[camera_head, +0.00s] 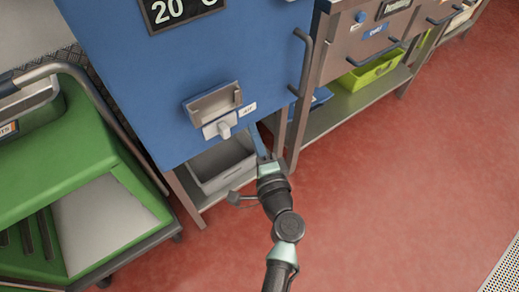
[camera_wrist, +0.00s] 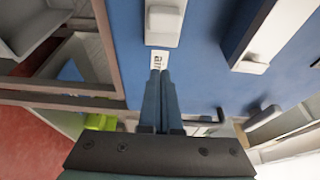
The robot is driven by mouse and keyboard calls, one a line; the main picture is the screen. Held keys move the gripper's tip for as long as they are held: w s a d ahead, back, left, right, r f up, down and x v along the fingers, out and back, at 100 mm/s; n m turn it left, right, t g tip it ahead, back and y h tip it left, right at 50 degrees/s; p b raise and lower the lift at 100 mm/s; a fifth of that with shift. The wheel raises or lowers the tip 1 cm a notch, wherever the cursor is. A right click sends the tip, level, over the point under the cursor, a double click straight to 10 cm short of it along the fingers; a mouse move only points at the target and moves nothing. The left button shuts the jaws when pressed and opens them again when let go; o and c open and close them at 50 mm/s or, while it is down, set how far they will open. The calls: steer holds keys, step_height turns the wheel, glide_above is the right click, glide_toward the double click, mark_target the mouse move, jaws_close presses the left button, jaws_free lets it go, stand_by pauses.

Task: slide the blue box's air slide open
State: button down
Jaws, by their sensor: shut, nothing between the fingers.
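The blue box (camera_head: 150,90) fills the upper middle of the head view. Its air slide (camera_head: 222,127) is a pale plate with a raised knob low on the front, beside a white label (camera_head: 247,109). In the wrist view the slide's knob (camera_wrist: 163,22) is at the top, with the "AIR" label (camera_wrist: 158,58) below it. My gripper (camera_head: 258,135) is shut and empty, right of and below the slide. In the wrist view the fingertips (camera_wrist: 161,72) overlap the label's edge, apart from the knob. I cannot tell whether they touch the box.
A metal hatch (camera_head: 213,103) sits just above the slide. A vertical handle (camera_head: 303,60) is at the box's right edge. A grey bin (camera_head: 222,165) stands beneath. A green cart (camera_head: 60,190) is at left. Red floor (camera_head: 400,190) is open at right.

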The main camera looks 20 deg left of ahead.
mark_target(233, 120)
steer(key=shift+x, duration=0.95)
steer(key=shift+s+a, duration=0.15)
steer(key=shift+a, duration=0.25)
steer(key=shift+s+a, duration=0.4)
steer(key=shift+s, duration=0.15)
steer(key=shift+s+a, duration=0.4)
steer(key=shift+s, duration=0.2)
steer(key=shift+s+a, duration=0.15)
steer(key=shift+s, duration=0.05)
steer(key=s+a, duration=0.1)
steer(key=s, duration=0.1)
steer(key=s+a, duration=0.2)
steer(key=s+a+b, duration=0.1)
steer(key=s+a, duration=0.1)
steer(key=shift+s+a, duration=0.2)
steer(key=shift+s, duration=0.2)
steer(key=shift+s+a, duration=0.15)
steer(key=shift+s, duration=0.05)
steer(key=shift+w, duration=0.1)
